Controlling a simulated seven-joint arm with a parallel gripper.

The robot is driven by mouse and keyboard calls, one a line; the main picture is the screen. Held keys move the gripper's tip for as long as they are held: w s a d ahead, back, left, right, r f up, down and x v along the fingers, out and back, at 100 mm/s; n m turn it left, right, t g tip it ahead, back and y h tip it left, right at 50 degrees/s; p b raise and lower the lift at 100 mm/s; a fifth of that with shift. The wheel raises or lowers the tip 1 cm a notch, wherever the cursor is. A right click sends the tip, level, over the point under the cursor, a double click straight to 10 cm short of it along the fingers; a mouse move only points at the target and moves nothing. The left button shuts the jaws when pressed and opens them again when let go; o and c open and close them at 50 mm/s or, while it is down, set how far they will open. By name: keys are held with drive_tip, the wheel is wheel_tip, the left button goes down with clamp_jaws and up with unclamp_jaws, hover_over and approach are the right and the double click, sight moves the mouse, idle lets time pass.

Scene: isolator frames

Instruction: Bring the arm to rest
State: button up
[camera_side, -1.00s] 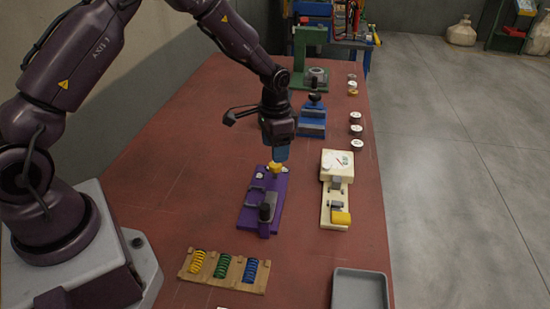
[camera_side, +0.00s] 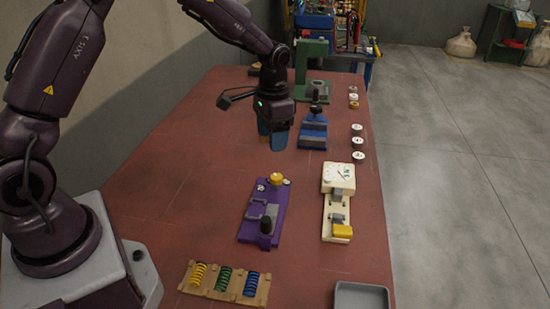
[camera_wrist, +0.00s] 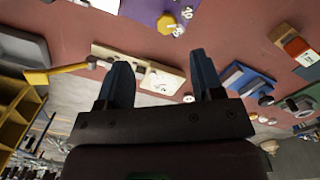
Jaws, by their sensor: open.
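My gripper (camera_side: 272,138) is open and empty above the red table (camera_side: 180,190), with its blue fingers pointing down. It hangs clear of the purple fixture (camera_side: 262,220), which has a yellow knob (camera_side: 277,179) at its far end. In the wrist view my gripper's two dark blue fingers (camera_wrist: 163,85) stand apart with nothing between them. The purple fixture also shows at the top of the wrist view (camera_wrist: 150,12), with its yellow knob (camera_wrist: 167,24).
A cream device with a dial (camera_side: 338,178) and a blue fixture (camera_side: 313,133) stand right of my gripper. A green stand (camera_side: 311,62) is behind. A wooden rack (camera_side: 225,283) with springs and a grey tray (camera_side: 361,296) are in front. Several small round pieces (camera_side: 357,142) line the right edge.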

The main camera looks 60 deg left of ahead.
drive_tip(key=s+d+r+n+t, duration=0.1)
drive_tip(key=s+d+r+t, duration=0.1)
drive_tip(key=s+r, duration=0.7)
drive_tip(key=s+d+r+n+t, duration=0.1)
drive_tip(key=s+d+r+t, duration=0.2)
drive_tip(key=s+r, duration=0.6)
drive_tip(key=shift+s+r+t, duration=0.3)
drive_tip(key=shift+s+t, duration=0.2)
drive_tip(key=shift+s, duration=2.35)
drive_tip(key=shift+d, duration=0.1)
